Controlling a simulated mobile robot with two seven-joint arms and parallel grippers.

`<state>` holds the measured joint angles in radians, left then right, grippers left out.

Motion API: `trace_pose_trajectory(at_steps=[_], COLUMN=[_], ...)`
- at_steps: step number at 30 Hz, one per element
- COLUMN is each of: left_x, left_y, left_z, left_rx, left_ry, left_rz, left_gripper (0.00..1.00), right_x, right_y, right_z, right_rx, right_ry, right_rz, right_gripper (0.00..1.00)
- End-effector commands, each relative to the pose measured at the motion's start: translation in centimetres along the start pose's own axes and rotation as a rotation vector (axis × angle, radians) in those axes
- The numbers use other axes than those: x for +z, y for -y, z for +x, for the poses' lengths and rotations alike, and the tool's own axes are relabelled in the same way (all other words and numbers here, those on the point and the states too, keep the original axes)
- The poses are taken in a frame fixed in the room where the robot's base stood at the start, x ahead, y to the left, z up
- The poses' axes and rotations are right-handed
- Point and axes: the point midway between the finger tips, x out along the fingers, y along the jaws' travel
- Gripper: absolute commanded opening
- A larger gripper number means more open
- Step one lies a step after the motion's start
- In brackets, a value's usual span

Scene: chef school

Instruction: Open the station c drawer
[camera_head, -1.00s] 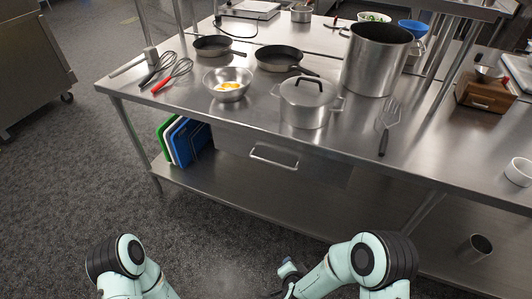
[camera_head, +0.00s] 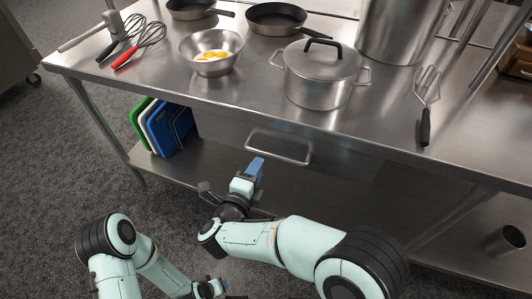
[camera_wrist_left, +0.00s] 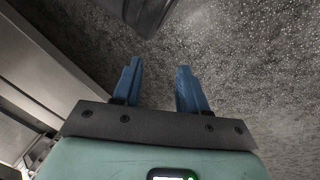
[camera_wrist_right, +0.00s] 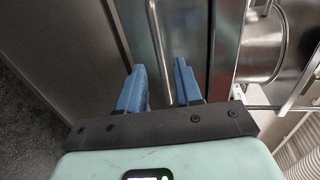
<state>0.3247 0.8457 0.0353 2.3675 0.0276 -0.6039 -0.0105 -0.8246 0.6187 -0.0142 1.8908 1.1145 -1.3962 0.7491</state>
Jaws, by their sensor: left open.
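The station drawer (camera_head: 340,165) is a flat steel front under the table's edge and looks shut. Its bar handle (camera_head: 280,148) runs along the front and also shows in the right wrist view (camera_wrist_right: 158,45). My right gripper (camera_head: 254,170) is close in front of the handle's left part. In the right wrist view its blue fingers (camera_wrist_right: 160,88) are open, and the bar appears in the gap between them with room on both sides. I cannot tell how deep the bar sits. My left gripper (camera_head: 215,288) is low over the floor; its fingers (camera_wrist_left: 160,88) are open and empty.
Cutting boards (camera_head: 165,128) stand on the lower shelf (camera_head: 215,165). The floor in front is clear.

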Motion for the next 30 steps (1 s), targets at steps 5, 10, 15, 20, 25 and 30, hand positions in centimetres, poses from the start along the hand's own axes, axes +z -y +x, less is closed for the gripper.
trace_pose_trajectory(at_steps=[5,10,15,20,25,30], left_x=[1.5,2.5,3.0,3.1,3.1,3.1], left_y=[1.2,2.0,2.3,2.4,2.4,2.4], left_z=[1.1,1.6,1.9,1.9,1.9,1.9], left_rx=[-0.021,-0.035,-0.041,-0.042,-0.043,-0.042], left_ry=[0.046,0.075,0.092,0.096,0.095,0.095], left_rz=[-0.011,-0.018,-0.022,-0.023,-0.023,-0.023], left_gripper=[0.43,0.43,0.43,0.43,0.43,0.43], right_x=[-0.1,0.0,0.0,0.0,0.0,0.0], right_y=[-0.3,-0.2,-0.1,-0.1,-0.1,-0.1], right_z=[4.0,6.5,7.8,8.0,8.0,7.9], right_rx=[0.000,0.000,0.000,0.000,0.000,0.000], right_ry=[-0.004,-0.001,0.000,0.001,0.001,0.001], right_rz=[-0.001,-0.001,-0.003,-0.003,-0.003,-0.003], right_gripper=[0.35,0.35,0.35,0.35,0.28,0.00])
